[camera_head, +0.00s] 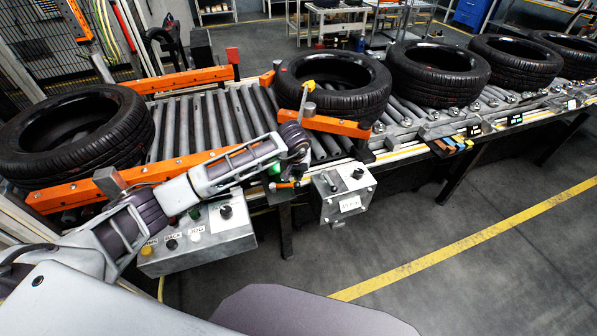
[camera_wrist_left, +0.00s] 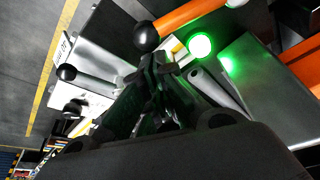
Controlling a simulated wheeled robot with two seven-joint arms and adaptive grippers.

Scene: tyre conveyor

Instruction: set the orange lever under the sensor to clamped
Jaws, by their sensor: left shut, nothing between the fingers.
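The orange lever (camera_head: 288,184) with a black ball end is a small shape at the conveyor's front edge in the head view, lying roughly level and partly hidden by my gripper. In the left wrist view an orange bar (camera_wrist_left: 192,14) ends in a black ball, just beyond my fingertips. A green light (camera_wrist_left: 200,46) glows beside it. My left gripper (camera_wrist_left: 155,72) is shut and empty, its fingertips close to the ball and the light; I cannot tell whether they touch. It also shows in the head view (camera_head: 293,168). My right gripper is out of view.
A grey box with knobs (camera_head: 345,192) hangs right of my gripper. A button box (camera_head: 200,240) sits under my left forearm. The floor in front is clear.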

